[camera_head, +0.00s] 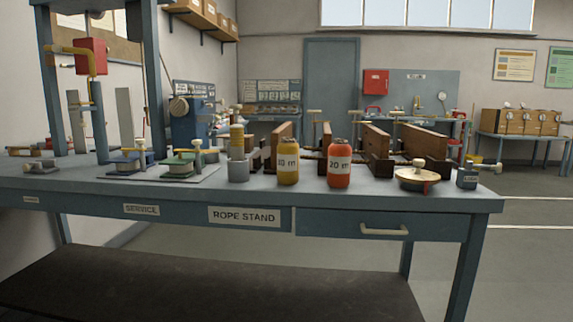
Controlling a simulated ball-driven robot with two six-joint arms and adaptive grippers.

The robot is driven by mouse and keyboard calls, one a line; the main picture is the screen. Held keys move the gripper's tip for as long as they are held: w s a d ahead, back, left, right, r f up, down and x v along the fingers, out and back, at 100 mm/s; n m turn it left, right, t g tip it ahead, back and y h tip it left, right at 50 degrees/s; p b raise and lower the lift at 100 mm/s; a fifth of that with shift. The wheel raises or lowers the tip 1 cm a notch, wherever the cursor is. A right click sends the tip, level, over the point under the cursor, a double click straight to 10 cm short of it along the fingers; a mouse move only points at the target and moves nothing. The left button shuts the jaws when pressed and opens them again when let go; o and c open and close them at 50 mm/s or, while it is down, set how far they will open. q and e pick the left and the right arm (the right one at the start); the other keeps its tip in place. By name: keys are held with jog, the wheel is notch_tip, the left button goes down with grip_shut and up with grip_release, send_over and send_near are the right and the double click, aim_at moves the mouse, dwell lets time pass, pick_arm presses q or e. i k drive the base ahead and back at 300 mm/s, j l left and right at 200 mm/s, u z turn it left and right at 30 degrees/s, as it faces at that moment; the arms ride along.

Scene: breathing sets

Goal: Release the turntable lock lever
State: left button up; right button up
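A round, pale wooden turntable (408,179) sits near the right front of the blue workbench, with a brass-coloured knob above it. A small red part (427,188), possibly the lock lever, shows at its front right edge. Whether it is engaged is too small to tell. A small blue block (467,181) with a white label and a knob on top stands to the right of the turntable. The label is not clearly readable. Neither of my grippers is in view.
A red bottle (339,165) and a yellow bottle (288,163) stand left of the turntable. Wooden panels (425,144) stand upright behind. The workbench (350,197) has a drawer handle (384,231) in front and a dark lower shelf. Floor is open at right.

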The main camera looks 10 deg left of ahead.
aim_at(469, 165)
jog(key=k+l+z, duration=0.15)
jog(key=l, duration=0.2)
jog(key=l+z, duration=0.2)
jog(key=l, duration=0.15)
jog(key=k+l+z, duration=0.15)
jog(key=l, duration=0.2)
jog(key=i+l, duration=0.3)
jog(key=i, duration=0.15)
jog(key=i+l, duration=0.6)
jog(key=i, duration=0.25)
